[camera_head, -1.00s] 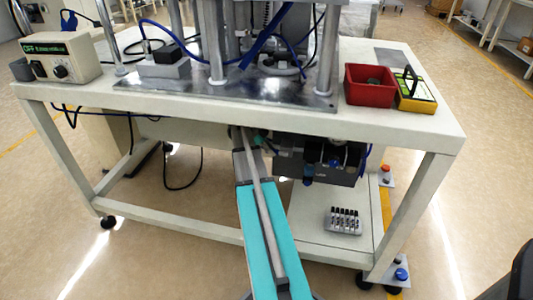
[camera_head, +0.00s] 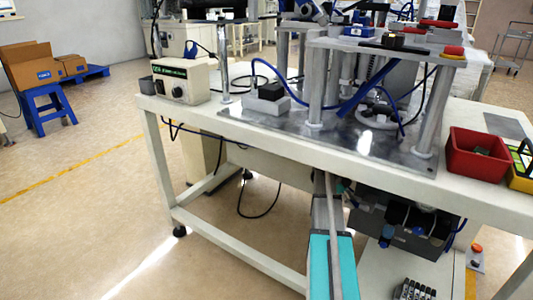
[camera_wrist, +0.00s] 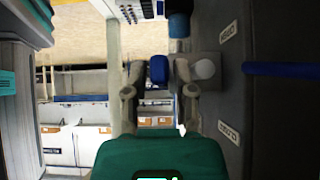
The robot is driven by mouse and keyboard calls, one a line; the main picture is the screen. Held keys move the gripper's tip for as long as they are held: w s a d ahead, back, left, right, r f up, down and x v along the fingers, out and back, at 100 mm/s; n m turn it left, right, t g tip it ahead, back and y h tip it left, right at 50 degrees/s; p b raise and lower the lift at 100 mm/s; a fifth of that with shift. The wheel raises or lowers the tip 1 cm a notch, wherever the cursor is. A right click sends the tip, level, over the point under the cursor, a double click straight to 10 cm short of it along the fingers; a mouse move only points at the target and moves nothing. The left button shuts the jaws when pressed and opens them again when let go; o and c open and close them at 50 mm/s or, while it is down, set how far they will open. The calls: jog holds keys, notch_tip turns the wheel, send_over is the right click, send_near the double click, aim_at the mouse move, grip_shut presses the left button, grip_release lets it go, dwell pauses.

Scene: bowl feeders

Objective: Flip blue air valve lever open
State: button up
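A small blue lever-like piece (camera_wrist: 158,70), which looks like the air valve lever, is between my fingertips in the wrist view. My gripper (camera_wrist: 159,92) is open, with one finger on each side of the blue piece and gaps showing. I cannot tell its depth relative to the fingertips. In the head view, my arm reaches under the table's front edge to the dark air unit (camera_head: 412,222). There, the gripper's fingers and the lever are hidden or too small to make out.
The worktable (camera_head: 270,160) overhangs my arm. A blue tube (camera_wrist: 280,69) runs at the right of the wrist view, beside a dark housing (camera_wrist: 232,120). A dark blue round part (camera_wrist: 179,22) is near the top. A red bin (camera_head: 478,155) stands on the table.

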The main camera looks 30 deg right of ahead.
jog(key=shift+w, duration=0.1)
jog(key=shift+w+a+r+n+p, duration=0.3)
jog(key=shift+w+a, duration=0.1)
jog(key=shift+w, duration=0.05)
jog(key=w+a+r+n+t+p, duration=0.1)
jog(key=w+a+n+t+p, duration=0.15)
jog(key=a+n, duration=0.65)
jog(key=w+a+r+n+t+p, duration=0.1)
jog(key=w+a+n+t+p, duration=0.25)
jog(key=a, duration=0.95)
jog(key=s+a+r+n+t+y+p, duration=0.1)
jog(key=s+a+r+n+y+p, duration=0.15)
jog(key=a+n, duration=0.85)
jog(key=s+a+r+n+t+y+p, duration=0.1)
jog(key=a+r+n+y+p, duration=0.15)
jog(key=a+n, duration=0.85)
jog(key=a+r+m+p, duration=0.2)
jog(key=r+p, duration=1.6)
jog(key=a+r+m+h+p, duration=0.1)
jog(key=a+r+m+p, duration=0.1)
jog(key=r+p, duration=1.6)
jog(key=shift+w+p, duration=0.2)
jog(key=shift+p, duration=0.5)
jog(key=shift+s+a+m, duration=0.1)
jog(key=shift+m, duration=0.15)
